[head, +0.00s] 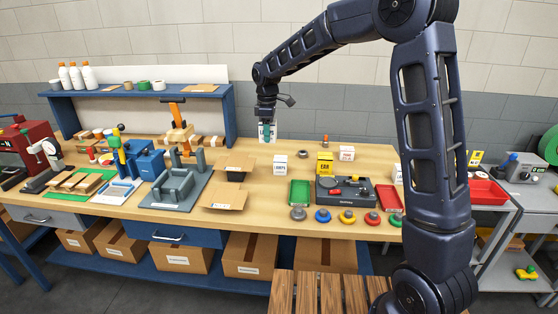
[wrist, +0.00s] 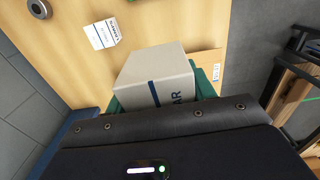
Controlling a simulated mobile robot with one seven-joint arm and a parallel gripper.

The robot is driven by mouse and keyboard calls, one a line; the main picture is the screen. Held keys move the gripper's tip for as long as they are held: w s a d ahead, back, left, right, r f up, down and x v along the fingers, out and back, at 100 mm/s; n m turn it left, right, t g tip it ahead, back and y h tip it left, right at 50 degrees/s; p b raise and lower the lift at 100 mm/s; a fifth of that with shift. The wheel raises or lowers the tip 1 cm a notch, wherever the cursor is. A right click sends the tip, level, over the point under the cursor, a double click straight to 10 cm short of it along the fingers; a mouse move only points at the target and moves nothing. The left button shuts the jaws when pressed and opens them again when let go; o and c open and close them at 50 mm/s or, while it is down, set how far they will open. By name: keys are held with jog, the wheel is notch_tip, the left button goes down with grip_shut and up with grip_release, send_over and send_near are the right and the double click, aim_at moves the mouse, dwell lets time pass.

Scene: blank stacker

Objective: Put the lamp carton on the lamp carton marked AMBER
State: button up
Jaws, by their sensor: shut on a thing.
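My gripper (head: 267,122) is shut on a white lamp carton (head: 267,133) and holds it over the back of the bench. In the wrist view the held carton (wrist: 157,75) has a blue stripe and dark letters ending in "AR"; green finger pads flank it. A white carton (head: 280,163) with small dark print stands on the bench to the right; a white carton with a blue stripe (wrist: 102,35) also shows in the wrist view. Farther right stand a yellow carton (head: 325,164) and a white carton with reddish print (head: 346,153). I cannot read AMBER on any carton.
Several coloured knobs line the front edge. Flat cardboard (head: 223,196) and a grey fixture (head: 181,187) stand left. Bare wood surrounds the white carton.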

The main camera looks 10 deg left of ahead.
notch_tip(320, 180, up, 4)
send_over(280, 158)
notch_tip(280, 158, down, 20)
dwell(0.4)
jog(key=shift+d+f, duration=0.1)
jog(key=o, duration=1)
